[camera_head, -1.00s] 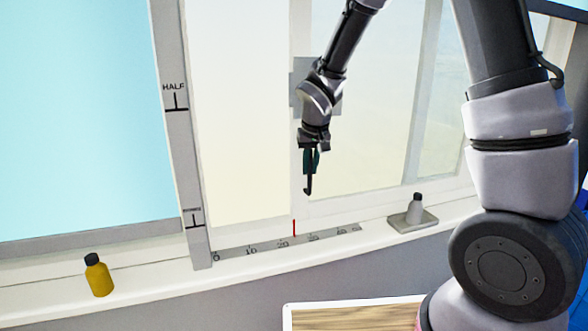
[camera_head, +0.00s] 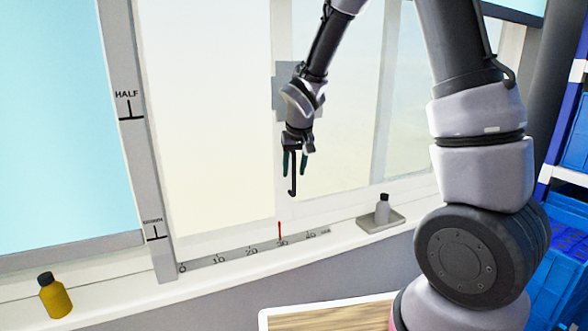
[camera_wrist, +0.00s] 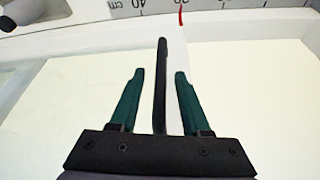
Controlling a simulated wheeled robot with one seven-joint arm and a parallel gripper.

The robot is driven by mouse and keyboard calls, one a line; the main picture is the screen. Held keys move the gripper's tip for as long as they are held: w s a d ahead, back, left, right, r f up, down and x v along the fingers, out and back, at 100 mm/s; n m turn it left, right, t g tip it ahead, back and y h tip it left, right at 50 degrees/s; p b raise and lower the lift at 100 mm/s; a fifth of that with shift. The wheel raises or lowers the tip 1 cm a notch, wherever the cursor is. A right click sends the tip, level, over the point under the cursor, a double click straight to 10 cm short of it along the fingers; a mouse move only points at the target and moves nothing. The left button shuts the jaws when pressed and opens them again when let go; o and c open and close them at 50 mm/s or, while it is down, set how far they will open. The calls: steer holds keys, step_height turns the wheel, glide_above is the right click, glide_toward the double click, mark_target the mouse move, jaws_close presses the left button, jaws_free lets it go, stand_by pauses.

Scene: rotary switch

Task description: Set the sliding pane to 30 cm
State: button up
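The sliding pane's stile (camera_head: 284,205) stands behind my gripper, and a thin red pointer (camera_head: 280,231) at its foot is close to the 30 mark on the sill scale (camera_head: 235,254). In the wrist view the pointer (camera_wrist: 181,16) also shows beside the scale (camera_wrist: 222,4). A dark upright bar, apparently the pane's handle (camera_head: 292,180), hangs by my gripper (camera_head: 295,165). In the wrist view, the handle (camera_wrist: 161,85) stands between the two green fingers of my gripper (camera_wrist: 160,75), with a gap visible on both sides. My gripper is open around it.
A yellow bottle (camera_head: 55,297) stands on the sill (camera_head: 120,298) at left. A wooden board (camera_head: 330,316) is in front. Blue bins (camera_head: 568,215) are at far right.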

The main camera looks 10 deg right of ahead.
steer(key=v, duration=1)
steer(key=shift+s+r, duration=0.2)
steer(key=shift+r, duration=0.15)
steer(key=s+d+r+m+t, duration=0.1)
steer(key=s+d+r, duration=0.2)
steer(key=s, duration=0.3)
steer(key=s+d+r+m+t+y, duration=0.1)
steer(key=s+d+r+m, duration=0.1)
steer(key=s+d+r, duration=0.2)
steer(key=s+d+r+m, duration=0.2)
steer(key=s+d+r, duration=0.2)
steer(key=s, duration=0.5)
steer(key=shift+d+r+t+y, duration=0.3)
steer(key=shift+d+t, duration=0.1)
steer(key=shift+d, duration=0.45)
